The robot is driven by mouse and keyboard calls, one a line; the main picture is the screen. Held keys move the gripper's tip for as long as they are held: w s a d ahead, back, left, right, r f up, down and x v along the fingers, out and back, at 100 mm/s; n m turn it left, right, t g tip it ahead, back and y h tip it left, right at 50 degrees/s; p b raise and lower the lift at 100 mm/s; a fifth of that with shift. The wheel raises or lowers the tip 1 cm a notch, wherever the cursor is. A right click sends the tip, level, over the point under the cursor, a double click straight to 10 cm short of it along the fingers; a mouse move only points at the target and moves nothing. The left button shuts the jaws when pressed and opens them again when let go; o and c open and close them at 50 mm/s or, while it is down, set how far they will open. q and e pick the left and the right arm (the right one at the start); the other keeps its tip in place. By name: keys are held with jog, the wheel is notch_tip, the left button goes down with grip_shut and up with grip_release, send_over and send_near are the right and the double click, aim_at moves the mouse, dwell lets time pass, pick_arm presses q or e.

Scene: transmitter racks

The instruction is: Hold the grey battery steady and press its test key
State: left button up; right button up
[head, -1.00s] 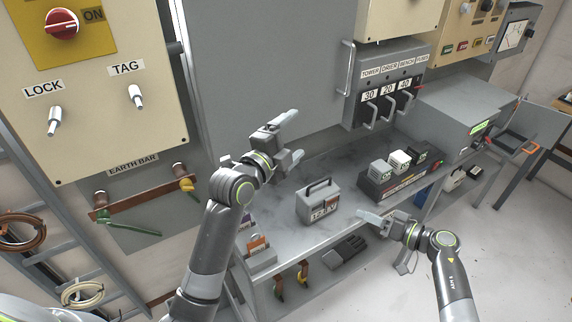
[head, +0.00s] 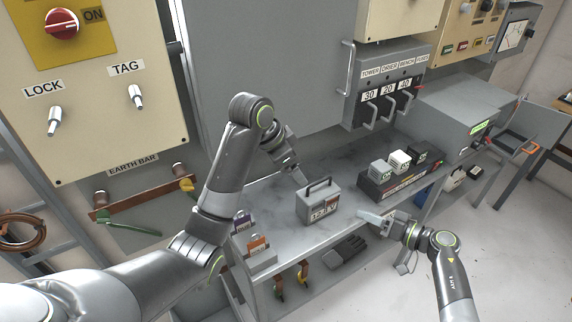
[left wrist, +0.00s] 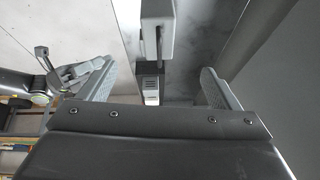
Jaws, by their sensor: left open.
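The grey battery (head: 318,208), with a dark carry handle on top and a voltage label on its front, stands upright on the grey bench. I cannot make out the test key.
A dark stand (head: 400,178) with several small blocks is right of the battery. A holder with tags (head: 258,254) is at the bench's left end. Black gloves (head: 346,250) lie on the lower shelf. A switch panel (head: 388,85) hangs behind. The bench behind the battery is clear.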

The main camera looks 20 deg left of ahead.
aim_at(305, 197)
pick_arm(q)
jog(key=shift+n+g, duration=0.5)
jog(key=shift+n, duration=0.1)
jog(key=x, duration=1.1)
jog(key=a+x, duration=0.1)
jog(key=x, duration=0.5)
jog(key=shift+s+f, duration=0.2)
jog(key=shift+f, duration=0.25)
jog(key=c, duration=1.8)
pick_arm(e)
jog(key=shift+c, duration=0.3)
grip_shut()
